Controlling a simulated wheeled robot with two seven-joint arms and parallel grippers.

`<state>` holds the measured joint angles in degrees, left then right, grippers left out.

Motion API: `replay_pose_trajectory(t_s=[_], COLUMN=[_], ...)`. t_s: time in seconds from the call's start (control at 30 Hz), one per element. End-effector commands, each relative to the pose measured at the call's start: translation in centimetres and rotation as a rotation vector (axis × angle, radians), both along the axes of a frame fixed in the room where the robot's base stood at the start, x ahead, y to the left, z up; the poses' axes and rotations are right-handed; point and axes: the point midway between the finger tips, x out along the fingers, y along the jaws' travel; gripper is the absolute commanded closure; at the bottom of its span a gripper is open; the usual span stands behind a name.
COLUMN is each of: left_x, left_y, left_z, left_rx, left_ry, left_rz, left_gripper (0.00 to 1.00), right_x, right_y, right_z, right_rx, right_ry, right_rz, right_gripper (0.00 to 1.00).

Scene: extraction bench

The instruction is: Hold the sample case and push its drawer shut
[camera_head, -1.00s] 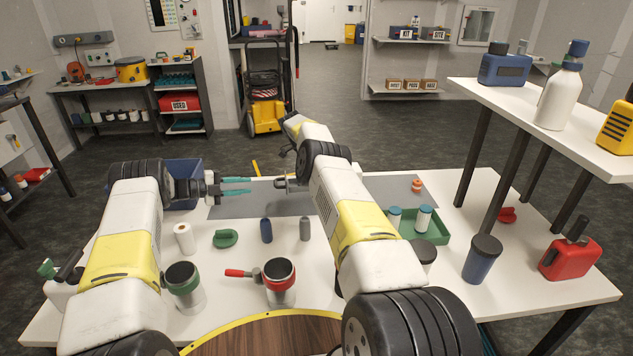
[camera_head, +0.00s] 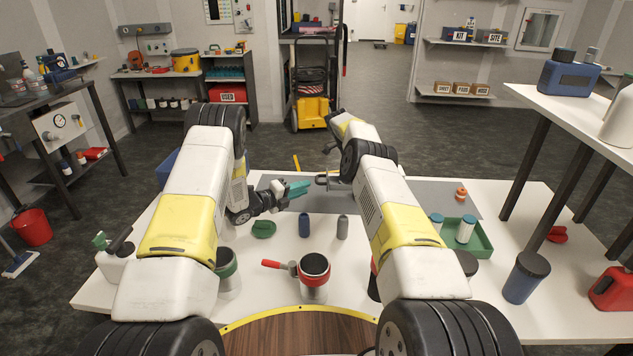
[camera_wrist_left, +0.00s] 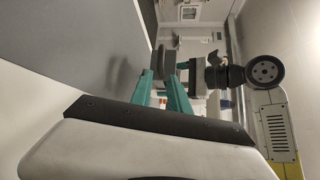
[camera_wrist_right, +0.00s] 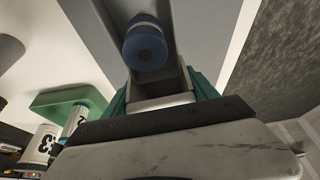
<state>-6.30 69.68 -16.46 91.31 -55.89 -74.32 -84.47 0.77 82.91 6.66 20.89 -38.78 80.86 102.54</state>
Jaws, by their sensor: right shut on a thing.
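In the head view a small grey end piece (camera_head: 334,182) sticks out left of my right arm; that arm hides the rest. My right gripper (camera_wrist_right: 162,97) is shut on the case, a finger on either side. My left gripper (camera_head: 299,189) is just left of the end piece, apart from it. In the left wrist view its teal fingers (camera_wrist_left: 158,82) are apart, with a grey piece (camera_wrist_left: 168,62) beyond their tips.
A grey mat (camera_head: 440,198) lies under the work area. A blue bottle (camera_head: 304,225), a grey bottle (camera_head: 342,227) and a red-rimmed mug (camera_head: 314,275) stand in front. A green tray (camera_head: 482,238) is at right, near a dark blue tumbler (camera_head: 526,278).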

Motion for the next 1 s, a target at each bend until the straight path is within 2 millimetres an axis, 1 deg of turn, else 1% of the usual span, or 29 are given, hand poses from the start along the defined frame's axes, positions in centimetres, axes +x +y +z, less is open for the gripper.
replay_pose_trajectory(t_s=[0.1,0.17,0.27,0.5,0.63,0.8,1.0], left_x=[0.9,1.4,2.1,4.5,5.6,6.4,6.4], left_y=[0.0,-0.1,-0.7,-3.5,-4.8,-5.5,-5.6], left_z=[-0.2,-0.3,-0.3,-0.8,-1.0,-1.2,-1.2], left_rx=[-0.052,-0.072,-0.088,-0.088,-0.088,-0.087,-0.087], left_ry=[0.051,0.067,0.078,0.077,0.077,0.077,0.078], left_rz=[0.067,0.085,0.094,0.091,0.091,0.093,0.094], left_gripper=[0.78,0.78,0.78,0.78,0.78,0.78,0.78], right_x=[0.0,0.0,0.0,0.0,0.0,0.0,0.0], right_y=[0.0,0.0,0.0,0.0,0.0,0.0,0.0], right_z=[0.1,0.1,0.1,0.1,0.1,0.1,0.1], right_rx=[0.000,0.000,-0.001,-0.001,-0.001,-0.001,-0.001], right_ry=[-0.001,-0.001,-0.001,-0.001,-0.001,-0.001,-0.001], right_rz=[-0.001,-0.001,-0.001,-0.001,-0.001,-0.001,-0.001], right_gripper=[0.93,0.93,0.93,0.93,0.93,0.93,0.93])
